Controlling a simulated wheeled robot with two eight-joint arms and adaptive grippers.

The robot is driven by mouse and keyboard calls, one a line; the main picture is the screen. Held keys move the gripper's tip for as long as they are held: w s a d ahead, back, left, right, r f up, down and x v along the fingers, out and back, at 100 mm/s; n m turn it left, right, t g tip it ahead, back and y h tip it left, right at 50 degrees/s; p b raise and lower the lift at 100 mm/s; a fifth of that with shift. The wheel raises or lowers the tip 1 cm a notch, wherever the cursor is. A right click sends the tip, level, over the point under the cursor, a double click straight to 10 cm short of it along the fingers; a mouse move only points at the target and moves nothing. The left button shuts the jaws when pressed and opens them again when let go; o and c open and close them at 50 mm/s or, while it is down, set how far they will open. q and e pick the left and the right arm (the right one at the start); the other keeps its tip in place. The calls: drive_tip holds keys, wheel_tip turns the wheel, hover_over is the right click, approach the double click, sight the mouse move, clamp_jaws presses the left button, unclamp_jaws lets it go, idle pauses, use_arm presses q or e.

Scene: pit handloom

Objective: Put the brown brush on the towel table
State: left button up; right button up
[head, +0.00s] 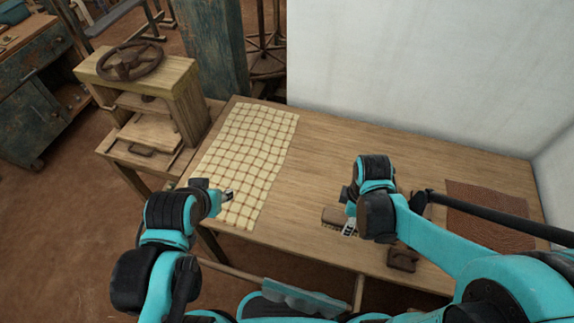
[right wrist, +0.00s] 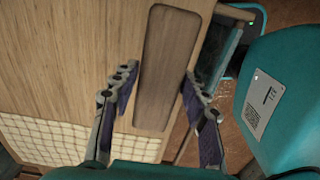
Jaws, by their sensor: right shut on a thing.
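The brown brush (head: 334,215) is at my right gripper (head: 349,227), over the front middle of the wooden table. In the right wrist view the brush's long flat wooden back (right wrist: 166,65) lies between the two fingers of the right gripper (right wrist: 158,95), which is shut on it. I cannot tell whether the brush touches the tabletop. The checked cream towel (head: 246,150) lies flat on the left part of the table; it also shows in the right wrist view (right wrist: 60,140). My left gripper (head: 229,195) is by the towel's front left part; its finger opening is unclear.
A small dark brown object (head: 402,259) lies near the table's front edge, right of the brush. A reddish-brown mat (head: 490,213) lies at the right. A wooden press with a wheel (head: 131,62) stands left of the table. Bare tabletop (head: 330,150) lies between towel and brush.

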drive_tip(key=w+a+f+b, duration=0.1)
drive_tip(key=w+f, duration=0.1)
drive_tip(key=w, duration=0.1)
drive_tip(key=w+a+f+b, duration=0.1)
drive_tip(key=w+f+b, duration=0.1)
drive_tip(key=w, duration=0.2)
drive_tip(key=w+a+f+b, duration=0.1)
drive_tip(key=w+f, duration=0.2)
drive_tip(key=shift+w+a, duration=0.25)
drive_tip(key=shift+w, duration=0.15)
drive_tip(key=shift+w+f, duration=0.1)
drive_tip(key=shift+f, duration=0.15)
wheel_tip(320, 180, down, 4)
drive_tip(key=shift+r+b, duration=0.1)
drive_tip(key=shift+b, duration=1.1)
drive_tip(key=shift+r, duration=0.1)
drive_tip(key=shift+f, duration=0.25)
drive_tip(key=o, duration=1.2)
drive_tip(key=shift+o, duration=0.2)
drive_tip(key=shift+r, duration=0.1)
